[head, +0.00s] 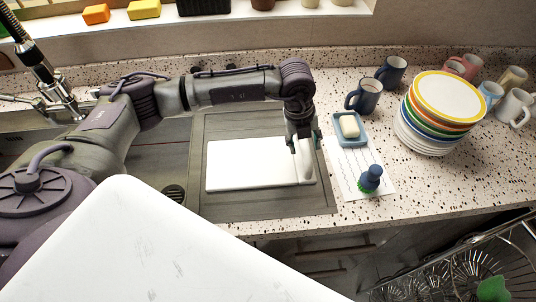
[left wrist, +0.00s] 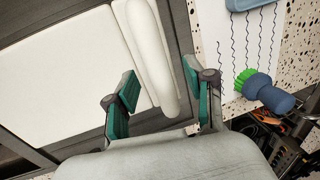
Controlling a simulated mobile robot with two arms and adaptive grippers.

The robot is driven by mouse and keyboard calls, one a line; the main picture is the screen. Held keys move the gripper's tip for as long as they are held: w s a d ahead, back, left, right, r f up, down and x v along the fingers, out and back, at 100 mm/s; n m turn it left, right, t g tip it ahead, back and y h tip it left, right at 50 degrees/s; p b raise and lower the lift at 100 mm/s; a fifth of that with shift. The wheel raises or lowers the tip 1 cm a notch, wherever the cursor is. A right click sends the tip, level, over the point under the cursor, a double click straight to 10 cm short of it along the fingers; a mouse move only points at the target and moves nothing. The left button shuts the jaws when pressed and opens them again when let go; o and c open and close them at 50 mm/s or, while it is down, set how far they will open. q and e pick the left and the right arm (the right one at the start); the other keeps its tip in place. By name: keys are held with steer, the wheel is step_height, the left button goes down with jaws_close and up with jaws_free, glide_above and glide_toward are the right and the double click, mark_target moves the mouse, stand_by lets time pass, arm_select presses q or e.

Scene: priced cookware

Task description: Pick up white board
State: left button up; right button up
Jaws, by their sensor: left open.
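The white board (head: 245,165) lies flat on the dark grey drainboard beside the sink. It has a raised white bar along its right end. My left gripper (head: 302,138) is over that right end, pointing down. In the left wrist view the board (left wrist: 55,85) fills the left side, and its raised bar (left wrist: 152,55) passes between the green-padded fingers of my left gripper (left wrist: 162,98). The fingers are open, with a gap visible on the left side of the bar. My right gripper is out of view.
Right of the board are a soap dish (head: 348,128), a blue-handled brush (head: 371,178) on a patterned paper (head: 345,176), a plate stack (head: 440,110) and several mugs (head: 368,97). The sink and faucet (head: 60,95) are left. A wire rack (head: 460,270) stands at lower right.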

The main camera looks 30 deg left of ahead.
arm_select(q)
steer(key=shift+w+d+f, duration=0.15)
steer(key=shift+f, duration=0.8)
steer(key=shift+c, duration=0.2)
jaws_close()
steer(key=shift+r, duration=0.15)
